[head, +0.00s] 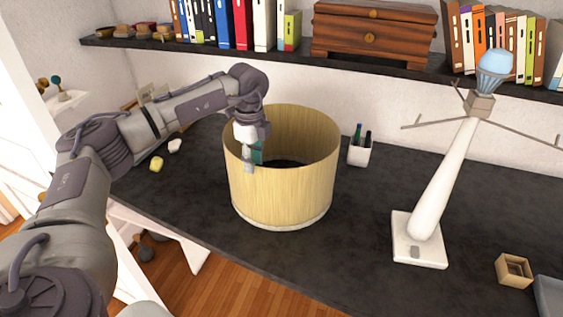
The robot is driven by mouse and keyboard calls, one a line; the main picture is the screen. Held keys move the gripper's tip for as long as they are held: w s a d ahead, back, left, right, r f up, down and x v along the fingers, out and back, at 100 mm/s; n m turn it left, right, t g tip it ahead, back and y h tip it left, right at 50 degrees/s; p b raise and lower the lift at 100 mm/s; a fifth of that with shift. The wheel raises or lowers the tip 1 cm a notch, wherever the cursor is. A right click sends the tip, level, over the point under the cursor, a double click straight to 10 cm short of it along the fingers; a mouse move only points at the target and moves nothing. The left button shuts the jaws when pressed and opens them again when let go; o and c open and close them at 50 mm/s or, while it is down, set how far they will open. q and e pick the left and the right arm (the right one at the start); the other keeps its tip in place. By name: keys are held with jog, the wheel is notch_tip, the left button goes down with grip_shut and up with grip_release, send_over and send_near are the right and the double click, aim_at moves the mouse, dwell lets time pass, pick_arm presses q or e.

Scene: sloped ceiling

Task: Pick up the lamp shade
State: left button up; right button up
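The lamp shade (282,195) is a wide, pale wood-coloured open cylinder standing upright on the dark table in the middle of the head view. My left gripper (252,158) is at the left front part of its rim, pointing down. A grey finger part shows in front of the rim, and a teal part shows over the shade's opening. Whether the fingers are closed on the wall cannot be told. The white lamp stand (436,190), with a blue bulb (494,70) and thin side arms, stands to the right, apart from the shade. My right gripper is not in view.
A small white holder (359,154) with dark bottles stands behind the shade to the right. A small wooden box (514,270) is at the right front. A shelf (290,58) with books and a wooden chest runs above. The table between shade and lamp stand is clear.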

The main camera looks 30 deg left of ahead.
pick_arm(q)
jog(key=shift+f+p, duration=0.3)
jog(key=shift+f, duration=0.1)
jog(key=f, duration=0.1)
jog(key=f+p, duration=0.1)
jog(key=f, duration=0.2)
jog(key=shift+a+f, duration=0.2)
jog(key=shift+a, duration=0.05)
jog(key=shift+c, duration=0.3)
grip_shut()
jog(key=shift+r, duration=0.1)
